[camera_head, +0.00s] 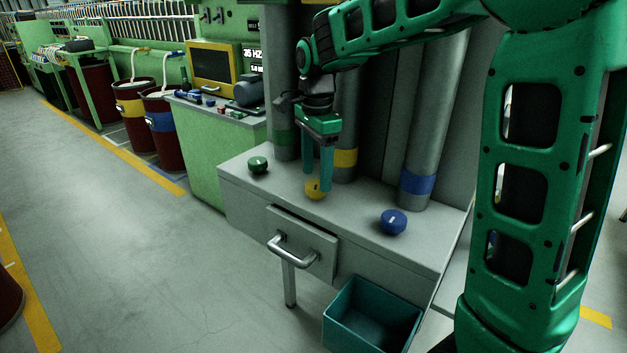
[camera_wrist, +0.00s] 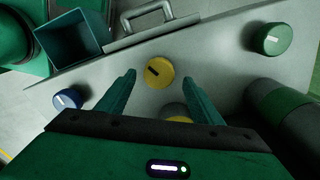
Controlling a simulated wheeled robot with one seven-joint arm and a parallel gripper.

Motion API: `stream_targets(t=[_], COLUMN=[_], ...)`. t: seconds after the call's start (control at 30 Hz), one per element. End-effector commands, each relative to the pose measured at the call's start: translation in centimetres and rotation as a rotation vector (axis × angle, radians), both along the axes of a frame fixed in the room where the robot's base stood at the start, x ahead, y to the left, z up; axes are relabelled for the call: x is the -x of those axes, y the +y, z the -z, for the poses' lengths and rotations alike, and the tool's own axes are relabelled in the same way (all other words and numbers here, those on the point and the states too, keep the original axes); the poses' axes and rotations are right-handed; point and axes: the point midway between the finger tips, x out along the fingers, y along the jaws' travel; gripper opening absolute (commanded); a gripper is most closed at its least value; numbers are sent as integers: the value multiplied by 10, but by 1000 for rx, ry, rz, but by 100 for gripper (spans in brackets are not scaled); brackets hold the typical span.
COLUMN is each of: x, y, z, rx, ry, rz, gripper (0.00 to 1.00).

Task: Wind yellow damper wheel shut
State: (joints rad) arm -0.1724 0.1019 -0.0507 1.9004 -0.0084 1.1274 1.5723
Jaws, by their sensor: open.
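The yellow damper wheel (camera_head: 314,190) is a small round knob on the grey bench top, between a green wheel (camera_head: 258,165) and a blue wheel (camera_head: 393,222). My gripper (camera_head: 318,182) points down over it, and its fingers partly hide the wheel in the head view. In the wrist view the yellow wheel (camera_wrist: 159,72) shows whole, with a dark slot mark across its top. There the open fingers (camera_wrist: 158,82) lie to either side, apart from the wheel. Nothing is between the fingertips that I can see gripped.
Upright ducts with green, yellow (camera_head: 345,158) and blue (camera_head: 417,184) bands rise behind the wheels. A drawer with a metal handle (camera_head: 292,251) is in the bench front. A teal bin (camera_head: 372,316) stands below.

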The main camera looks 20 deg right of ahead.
Motion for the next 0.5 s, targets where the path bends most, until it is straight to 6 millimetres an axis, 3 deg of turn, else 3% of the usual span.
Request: stream_targets(t=[0.2,0.5], x=[1,0], y=[-1,0], z=[22,26], rx=[0,0], ry=[1,-1], rz=[0,0], gripper=[60,60])
